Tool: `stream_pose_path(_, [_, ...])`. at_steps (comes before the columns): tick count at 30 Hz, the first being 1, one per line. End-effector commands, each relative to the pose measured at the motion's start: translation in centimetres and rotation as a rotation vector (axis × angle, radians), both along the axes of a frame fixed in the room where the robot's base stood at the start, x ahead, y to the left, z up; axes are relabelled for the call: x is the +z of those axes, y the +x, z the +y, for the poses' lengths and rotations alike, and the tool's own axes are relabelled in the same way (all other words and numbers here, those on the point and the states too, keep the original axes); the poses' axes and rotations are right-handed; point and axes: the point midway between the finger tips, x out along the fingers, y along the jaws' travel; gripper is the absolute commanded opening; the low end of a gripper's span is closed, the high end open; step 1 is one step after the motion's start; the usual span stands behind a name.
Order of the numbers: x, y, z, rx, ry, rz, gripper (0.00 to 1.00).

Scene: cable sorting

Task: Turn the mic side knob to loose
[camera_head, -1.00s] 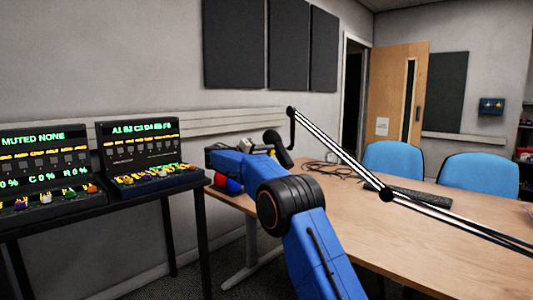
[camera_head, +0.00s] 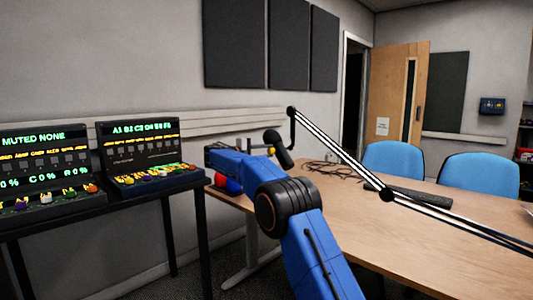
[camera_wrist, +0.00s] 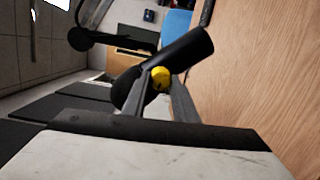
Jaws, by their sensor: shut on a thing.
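The black microphone (camera_head: 279,148) hangs from the end of the boom arm (camera_head: 335,151) above the table's left part. In the wrist view the microphone (camera_wrist: 188,52) lies tilted across the picture, just beyond my fingers. The yellow side knob (camera_wrist: 160,77) sits on its near side. My gripper (camera_wrist: 159,80) is shut on the yellow knob, with one finger on each side of it. In the head view a yellow spot, the knob (camera_head: 270,150), shows beside the microphone; my blue arm hides part of the gripper there.
The wooden table (camera_head: 440,245) has a coil of dark cable (camera_head: 333,170) and a dark keyboard-like bar (camera_head: 420,197) on it. Red and blue balls (camera_head: 233,186) are near its left edge. Two lit consoles (camera_head: 150,155) stand at left. Blue chairs (camera_head: 480,175) are behind.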

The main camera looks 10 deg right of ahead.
Motion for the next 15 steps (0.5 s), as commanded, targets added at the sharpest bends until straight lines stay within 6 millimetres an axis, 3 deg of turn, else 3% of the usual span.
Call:
stream_pose_path(12, [-0.11,0.05,0.10,0.002,-0.003,0.006,0.03])
stream_pose_path(13, [-0.11,0.05,0.10,0.002,-0.003,0.006,0.33])
stream_pose_path(15, [-0.09,0.05,0.09,0.002,-0.002,0.005,0.44])
